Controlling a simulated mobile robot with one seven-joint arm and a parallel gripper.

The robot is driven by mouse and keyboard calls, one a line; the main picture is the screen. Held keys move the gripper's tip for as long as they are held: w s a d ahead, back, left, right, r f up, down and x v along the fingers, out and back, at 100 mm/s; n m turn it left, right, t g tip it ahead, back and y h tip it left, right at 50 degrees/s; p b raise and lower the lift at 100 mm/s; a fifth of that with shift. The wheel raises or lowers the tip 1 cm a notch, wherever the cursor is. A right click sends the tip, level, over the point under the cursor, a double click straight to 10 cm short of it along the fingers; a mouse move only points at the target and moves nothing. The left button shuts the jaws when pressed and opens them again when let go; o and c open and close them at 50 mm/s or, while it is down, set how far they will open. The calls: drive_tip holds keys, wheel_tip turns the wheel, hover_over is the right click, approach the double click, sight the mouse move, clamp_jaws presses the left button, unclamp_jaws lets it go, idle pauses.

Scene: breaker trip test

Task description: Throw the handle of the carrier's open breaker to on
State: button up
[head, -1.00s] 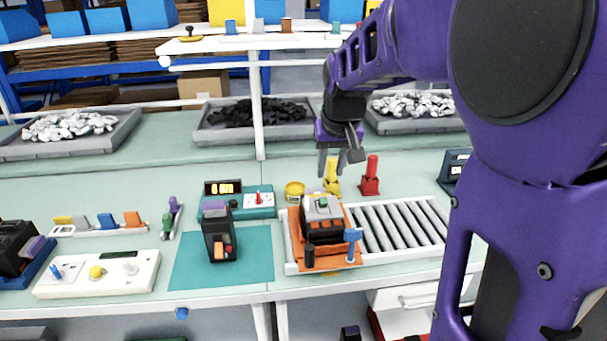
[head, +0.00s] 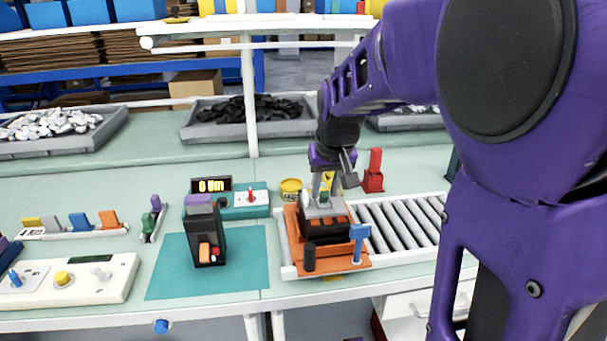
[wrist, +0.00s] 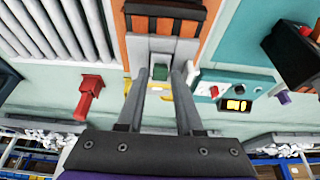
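The orange carrier (head: 375,262) sits at the left end of a roller conveyor. It holds a grey and black breaker (head: 326,230) with a small green handle (wrist: 160,73) on its grey end. My gripper (head: 326,188) is over the breaker, pointing down. In the wrist view my gripper (wrist: 160,70) is open, with one finger on each side of the green handle and visible space between. I cannot tell how deep the fingertips reach beside it.
A red post (head: 374,172) and a yellow tin (head: 291,190) stand behind the conveyor (head: 405,228). A blue flag-like post (head: 359,240) rises from the carrier's front.

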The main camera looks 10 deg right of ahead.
clamp_jaws()
drive_tip(key=shift+r, duration=0.1)
